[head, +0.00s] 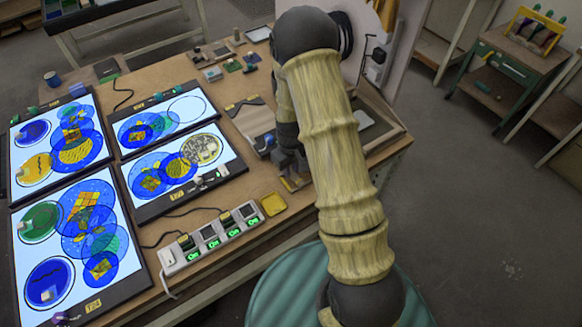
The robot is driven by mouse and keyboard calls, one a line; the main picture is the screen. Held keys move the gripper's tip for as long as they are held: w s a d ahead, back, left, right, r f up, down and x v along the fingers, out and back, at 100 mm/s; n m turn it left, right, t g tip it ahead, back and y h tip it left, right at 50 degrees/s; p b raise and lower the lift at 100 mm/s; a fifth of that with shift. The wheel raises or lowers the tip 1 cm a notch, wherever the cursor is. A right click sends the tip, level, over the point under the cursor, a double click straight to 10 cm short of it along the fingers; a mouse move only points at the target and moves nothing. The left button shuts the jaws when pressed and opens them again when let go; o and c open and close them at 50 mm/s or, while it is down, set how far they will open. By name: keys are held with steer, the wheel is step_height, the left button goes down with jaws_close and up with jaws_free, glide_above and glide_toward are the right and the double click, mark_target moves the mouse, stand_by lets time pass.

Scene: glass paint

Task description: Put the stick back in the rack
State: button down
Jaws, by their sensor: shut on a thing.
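My gripper (291,178) is low over the right part of the wooden workbench, partly hidden behind my own arm. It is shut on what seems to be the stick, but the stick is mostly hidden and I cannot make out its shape. A yellow rack (532,31) with several teal-topped sticks in it stands on a green cart at the upper right, well away from my gripper. A small teal item (483,87) lies on the cart's lower part.
Lit panels with coloured glass discs (68,240) cover the bench's left side. The green cart (503,72) stands apart, with open floor between.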

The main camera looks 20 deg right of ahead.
steer(key=c, duration=1.2)
jaws_free()
step_height(320, 180, up, 17)
steer(key=b, duration=0.2)
steer(key=shift+r, duration=0.15)
steer(key=s+r+m+t, duration=0.2)
steer(key=s+m, duration=0.2)
steer(key=s, duration=1)
steer(key=shift+s+t, duration=0.3)
